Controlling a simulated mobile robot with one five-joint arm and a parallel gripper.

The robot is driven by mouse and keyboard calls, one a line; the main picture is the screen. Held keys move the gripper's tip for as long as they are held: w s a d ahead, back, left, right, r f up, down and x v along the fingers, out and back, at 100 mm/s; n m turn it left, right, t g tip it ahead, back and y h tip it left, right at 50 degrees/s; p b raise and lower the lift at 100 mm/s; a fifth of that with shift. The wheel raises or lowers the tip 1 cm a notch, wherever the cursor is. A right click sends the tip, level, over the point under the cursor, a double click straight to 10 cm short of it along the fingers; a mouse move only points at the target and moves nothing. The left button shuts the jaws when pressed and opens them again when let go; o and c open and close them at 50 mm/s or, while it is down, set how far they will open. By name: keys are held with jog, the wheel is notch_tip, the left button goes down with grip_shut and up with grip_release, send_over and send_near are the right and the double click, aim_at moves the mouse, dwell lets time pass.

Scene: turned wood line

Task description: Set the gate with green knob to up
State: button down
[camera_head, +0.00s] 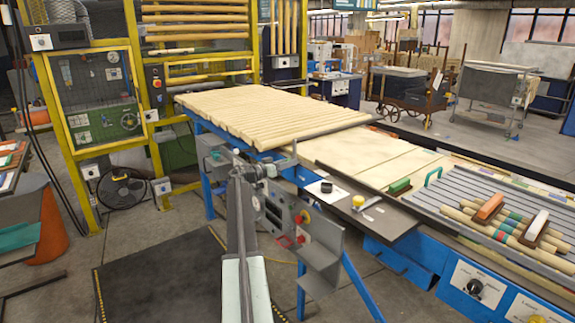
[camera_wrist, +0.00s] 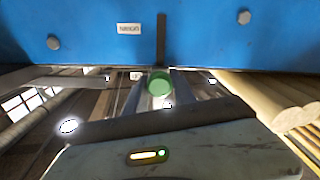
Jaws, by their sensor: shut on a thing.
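The green knob (camera_wrist: 158,83) is a round green disc near the middle of the wrist view, just below the lower end of a dark upright slot (camera_wrist: 161,40) in a blue panel (camera_wrist: 85,30). My gripper (camera_wrist: 160,97) is at the knob and shut on it, though the fingertips are hard to make out. In the head view my gripper (camera_head: 268,168) is at the near side of the slatted wooden table, and I cannot pick out the knob there. The gate itself is not clearly seen, so I cannot tell its position.
A slatted wooden table (camera_head: 265,112) stands just behind my gripper. A grey control box (camera_head: 283,208) with red and yellow buttons is close on the right. A dark shelf (camera_head: 350,203) and a grey ribbed bed (camera_head: 475,190) with wooden rods lie further right. The dark floor mat is clear.

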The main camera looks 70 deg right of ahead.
jog(key=shift+w+d+r, duration=0.1)
jog(key=shift+w+r, duration=0.15)
jog(key=shift+r, duration=0.2)
jog(key=c, duration=1.1)
grip_release()
jog(key=shift+s, duration=0.1)
jog(key=shift+o, duration=0.2)
jog(key=v, duration=0.8)
jog(key=shift+s+f, duration=0.1)
